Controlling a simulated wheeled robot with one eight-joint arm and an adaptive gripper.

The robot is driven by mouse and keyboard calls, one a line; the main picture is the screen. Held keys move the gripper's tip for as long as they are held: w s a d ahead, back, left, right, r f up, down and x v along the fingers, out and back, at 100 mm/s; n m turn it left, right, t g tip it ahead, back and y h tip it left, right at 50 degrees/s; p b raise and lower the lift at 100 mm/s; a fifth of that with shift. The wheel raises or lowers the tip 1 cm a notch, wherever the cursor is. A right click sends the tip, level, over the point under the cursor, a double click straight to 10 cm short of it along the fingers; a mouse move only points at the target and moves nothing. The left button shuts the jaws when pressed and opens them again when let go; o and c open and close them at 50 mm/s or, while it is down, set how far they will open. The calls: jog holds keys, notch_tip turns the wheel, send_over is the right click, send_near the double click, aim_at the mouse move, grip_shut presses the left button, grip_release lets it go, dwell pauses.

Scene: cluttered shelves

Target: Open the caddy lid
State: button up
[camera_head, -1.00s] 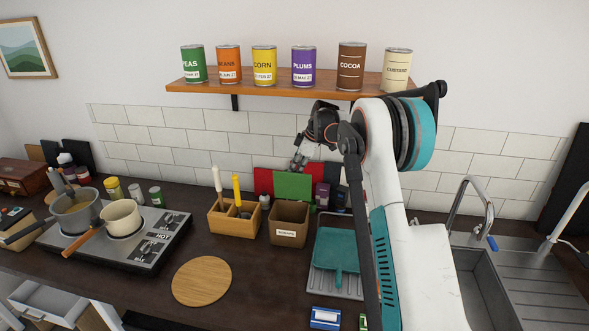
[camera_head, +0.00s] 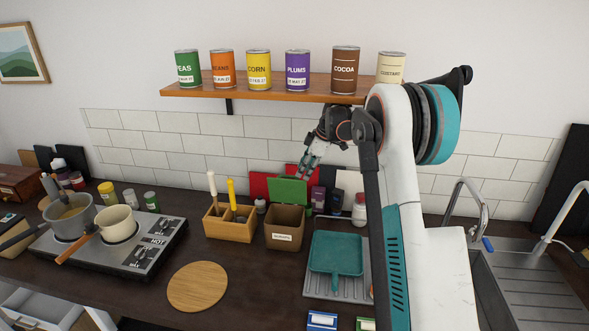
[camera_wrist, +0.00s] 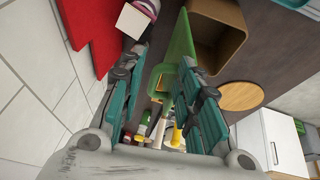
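The caddy (camera_head: 284,238) is a brown open-topped box with a white front label, on the counter below the shelf. Its green lid (camera_head: 289,190) stands raised at the back edge, and the dark inside shows. In the wrist view the caddy (camera_wrist: 232,50) is at upper right, and the lid (camera_wrist: 181,45) appears nearly edge-on beside it. My gripper (camera_head: 305,170) is just above and right of the lid's top edge, fingers pointing down. In the wrist view my gripper (camera_wrist: 163,72) has its fingers apart with nothing clasped; the lid is near the right finger's tip.
A wooden utensil holder (camera_head: 228,228) stands left of the caddy. A teal dustpan-like tray (camera_head: 336,254) lies right of it on a rack. A red panel (camera_head: 260,184) and dark boxes stand behind. The can shelf (camera_head: 250,92) hangs above. A round board (camera_head: 198,287) lies in front.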

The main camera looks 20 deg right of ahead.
jog(key=s+d, duration=0.4)
jog(key=s, duration=0.2)
jog(key=shift+d, duration=0.4)
jog(key=shift+a, duration=0.1)
